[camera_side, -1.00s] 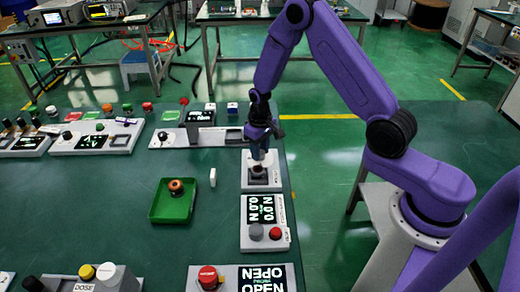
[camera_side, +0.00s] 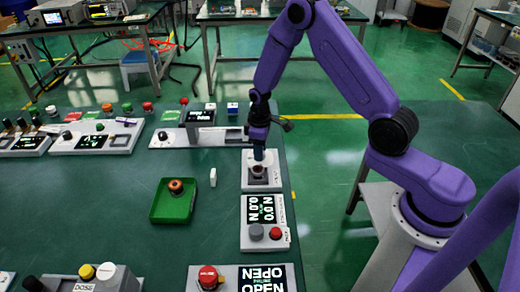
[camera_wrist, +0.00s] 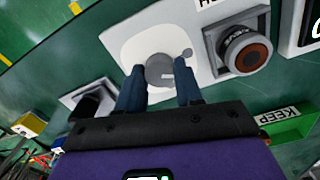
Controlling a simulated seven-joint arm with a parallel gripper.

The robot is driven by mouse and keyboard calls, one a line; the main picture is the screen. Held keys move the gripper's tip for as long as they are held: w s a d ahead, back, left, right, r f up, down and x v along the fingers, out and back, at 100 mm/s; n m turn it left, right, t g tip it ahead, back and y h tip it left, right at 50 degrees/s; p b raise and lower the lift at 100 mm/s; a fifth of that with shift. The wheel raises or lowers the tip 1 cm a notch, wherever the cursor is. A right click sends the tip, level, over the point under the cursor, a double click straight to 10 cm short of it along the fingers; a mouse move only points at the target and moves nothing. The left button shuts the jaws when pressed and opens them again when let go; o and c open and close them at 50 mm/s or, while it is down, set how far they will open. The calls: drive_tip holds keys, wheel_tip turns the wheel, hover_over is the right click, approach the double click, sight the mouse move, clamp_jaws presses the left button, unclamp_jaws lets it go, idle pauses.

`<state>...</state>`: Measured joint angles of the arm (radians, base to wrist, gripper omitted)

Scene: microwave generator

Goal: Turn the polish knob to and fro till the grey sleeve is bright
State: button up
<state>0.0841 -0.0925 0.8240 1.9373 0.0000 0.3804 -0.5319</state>
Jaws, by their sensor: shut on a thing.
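The grey round polish knob (camera_wrist: 160,70) sits on a white plate, with a short pale mark on its face. My gripper (camera_wrist: 158,80) is shut on it, one dark blue finger at each side. In the side view my gripper (camera_side: 265,158) is over the far part of the pale panel (camera_side: 249,184) and hides the knob. Right of the knob in the wrist view, a square grey holder (camera_wrist: 208,40) carries a round sleeve (camera_wrist: 233,36), dark grey at its rim with a red-brown centre. The sleeve looks dull there; it is too small to judge in the side view.
A green tray (camera_side: 157,212) with an orange-brown ring (camera_side: 176,186) lies left of the panel. A small white upright piece (camera_side: 213,177) stands between them. A panel with a display (camera_side: 261,208) and grey and red buttons is just nearer. The table's right edge is close.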

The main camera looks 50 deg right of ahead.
drive_tip(key=o, duration=1)
drive_tip(key=shift+o, duration=0.2)
drive_tip(key=shift+r, duration=0.1)
wheel_tip(320, 180, up, 17)
drive_tip(key=shift+r, duration=0.1)
